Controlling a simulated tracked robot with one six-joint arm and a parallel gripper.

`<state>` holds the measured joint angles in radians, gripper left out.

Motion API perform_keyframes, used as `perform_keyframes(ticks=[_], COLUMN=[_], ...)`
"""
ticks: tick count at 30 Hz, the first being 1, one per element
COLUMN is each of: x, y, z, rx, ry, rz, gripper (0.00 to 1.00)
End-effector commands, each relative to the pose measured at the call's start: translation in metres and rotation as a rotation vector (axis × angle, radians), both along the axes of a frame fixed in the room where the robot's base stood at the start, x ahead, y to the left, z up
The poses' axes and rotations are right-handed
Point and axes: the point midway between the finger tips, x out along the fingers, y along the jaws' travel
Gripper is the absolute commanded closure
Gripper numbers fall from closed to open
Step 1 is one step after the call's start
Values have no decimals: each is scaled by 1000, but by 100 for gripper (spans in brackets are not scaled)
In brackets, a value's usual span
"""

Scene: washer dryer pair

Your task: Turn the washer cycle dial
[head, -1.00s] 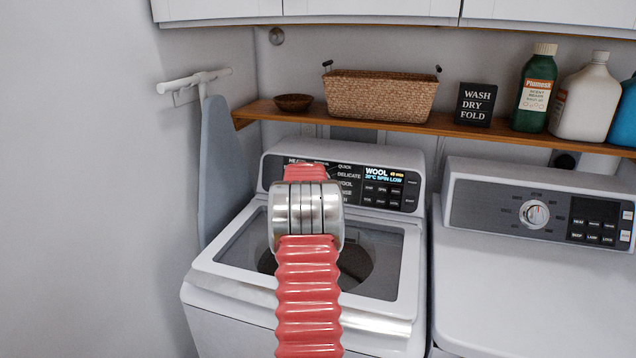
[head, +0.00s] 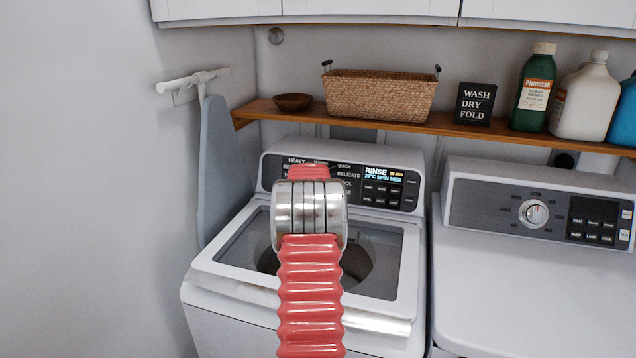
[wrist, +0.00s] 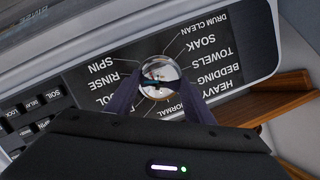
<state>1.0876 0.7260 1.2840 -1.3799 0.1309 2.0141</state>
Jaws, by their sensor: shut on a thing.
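The washer (head: 300,320) stands on the left with its control panel (head: 395,190) at the back. Its display (head: 383,174) reads RINSE, 20°C, SPIN MED. In the head view my red arm and its silver joint hide the dial and my gripper. In the wrist view the round silver dial (wrist: 160,78) sits among cycle labels such as SPIN, RINSE, SOAK and TOWELS. A teal mark on the dial's face points left, toward the RINSE side. My gripper (wrist: 158,92) is shut on the dial, with one dark finger on each side of it.
The dryer (head: 540,290) with its own dial (head: 534,213) stands at the right. A wooden shelf (head: 400,122) above holds a basket (head: 380,95), a bowl (head: 294,103), a sign and bottles. A folded ironing board (head: 215,170) hangs on the left wall.

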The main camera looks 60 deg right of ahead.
Motion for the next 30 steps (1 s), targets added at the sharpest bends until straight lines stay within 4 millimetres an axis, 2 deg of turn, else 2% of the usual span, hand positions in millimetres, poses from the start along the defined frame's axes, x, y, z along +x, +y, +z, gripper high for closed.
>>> perform_keyframes(ticks=[1,8,9,16,30], x=[0,0,0,0,-2], y=[2,2,2,1,6], z=[-9,-9,-9,-4,2], rx=[11,10,10,5,2], ry=[5,5,5,3,2], rz=[1,1,1,1,1], gripper=[75,75,50,34,34])
